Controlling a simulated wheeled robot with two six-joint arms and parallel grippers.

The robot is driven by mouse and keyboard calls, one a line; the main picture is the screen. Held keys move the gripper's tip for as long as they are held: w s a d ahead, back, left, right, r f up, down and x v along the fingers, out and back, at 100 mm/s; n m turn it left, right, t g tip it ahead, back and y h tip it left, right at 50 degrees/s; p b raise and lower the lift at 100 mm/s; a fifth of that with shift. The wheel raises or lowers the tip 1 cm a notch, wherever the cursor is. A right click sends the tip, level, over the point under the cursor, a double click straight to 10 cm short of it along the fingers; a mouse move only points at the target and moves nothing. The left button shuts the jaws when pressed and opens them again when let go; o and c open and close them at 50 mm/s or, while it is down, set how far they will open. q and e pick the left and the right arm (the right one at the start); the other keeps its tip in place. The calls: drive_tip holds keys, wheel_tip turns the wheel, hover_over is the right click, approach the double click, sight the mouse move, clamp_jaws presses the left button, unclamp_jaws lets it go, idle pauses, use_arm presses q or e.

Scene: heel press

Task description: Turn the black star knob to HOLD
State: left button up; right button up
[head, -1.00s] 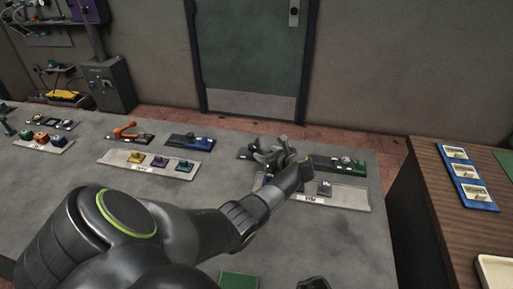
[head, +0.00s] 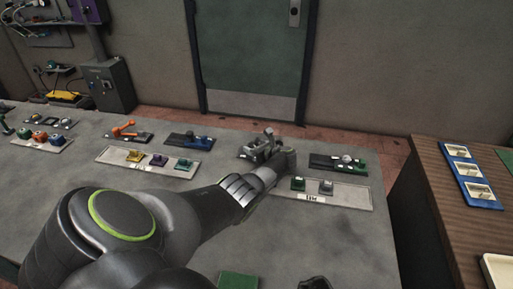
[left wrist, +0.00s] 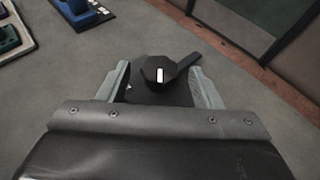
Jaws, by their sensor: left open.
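A black knob (left wrist: 152,78) with a faceted top and a white line mark sits on a dark plate (left wrist: 133,98) in the left wrist view. A dark bar sticks out from it to the upper right. My left gripper (left wrist: 160,82) is open, with one finger on each side of the knob; I cannot tell whether they touch it. In the head view my left gripper (head: 262,146) is over the dark plate (head: 243,153) at the back of the grey table, and the arm hides most of the knob. No HOLD marking is readable.
A dark plate with a round grey knob and green parts (head: 340,163) lies just right of the gripper. A labelled light tray (head: 345,194) with small blocks lies in front. Other trays and an orange-handled fixture (head: 124,129) stand left.

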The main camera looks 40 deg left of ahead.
use_arm(q)
clamp_jaws()
idle(0.3)
